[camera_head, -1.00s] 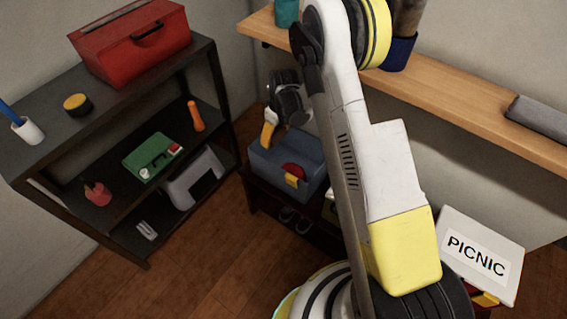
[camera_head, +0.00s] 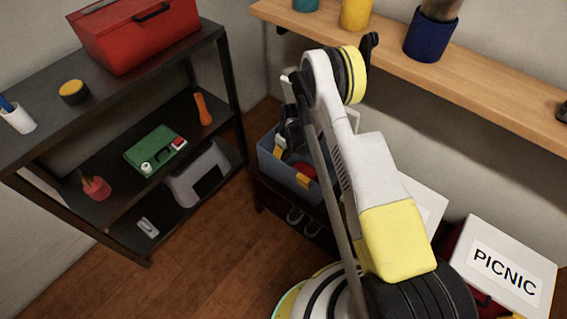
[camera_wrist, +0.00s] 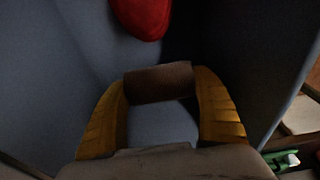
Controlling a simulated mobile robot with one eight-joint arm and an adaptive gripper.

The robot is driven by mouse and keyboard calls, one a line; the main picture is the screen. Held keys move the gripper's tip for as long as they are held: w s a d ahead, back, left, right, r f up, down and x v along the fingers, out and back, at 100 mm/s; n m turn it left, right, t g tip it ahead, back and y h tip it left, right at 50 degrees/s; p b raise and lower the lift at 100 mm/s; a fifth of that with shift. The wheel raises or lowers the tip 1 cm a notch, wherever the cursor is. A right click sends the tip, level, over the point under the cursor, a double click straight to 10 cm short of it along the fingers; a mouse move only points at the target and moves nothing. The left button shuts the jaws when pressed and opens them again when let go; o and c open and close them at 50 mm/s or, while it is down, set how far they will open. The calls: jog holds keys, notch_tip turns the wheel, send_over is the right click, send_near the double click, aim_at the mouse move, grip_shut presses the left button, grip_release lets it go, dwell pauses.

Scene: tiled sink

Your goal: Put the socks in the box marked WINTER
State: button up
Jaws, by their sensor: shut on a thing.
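My gripper (camera_wrist: 172,102) is shut on a brown roll (camera_wrist: 158,82), which looks like rolled socks, held crosswise between its yellow fingers. In the head view my gripper (camera_head: 280,148) is low inside the open blue-grey bin (camera_head: 268,162), and the roll cannot be made out. The bin's walls (camera_wrist: 45,75) surround the fingers in the wrist view. No WINTER marking is readable. A white lid (camera_head: 424,200) with a label is mostly hidden behind my arm. A white lid marked PICNIC (camera_head: 505,272) is at the lower right.
A red thing (camera_wrist: 142,14) is in the bin beyond the roll. A dark shelf unit (camera_head: 50,150) stands at left with a red toolbox (camera_head: 135,35) on top. A wooden wall shelf (camera_head: 480,85) holds a blue pot (camera_head: 425,38). Open floor (camera_head: 215,250) lies in front.

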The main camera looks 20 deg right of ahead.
aim_at(285, 152)
jog(key=shift+f+b, duration=0.8)
jog(key=shift+f, duration=1.35)
jog(key=shift+f, duration=0.15)
jog(key=o, duration=1)
jog(key=r+p, duration=0.1)
jog(key=r, duration=0.3)
jog(key=s+r+p, duration=0.1)
jog(key=r+p, duration=0.1)
jog(key=r, duration=0.2)
jog(key=d+r+p, duration=0.1)
jog(key=r, duration=0.3)
jog(key=shift+s+r, duration=0.1)
jog(key=shift+s, duration=0.1)
jog(key=shift+p, duration=0.3)
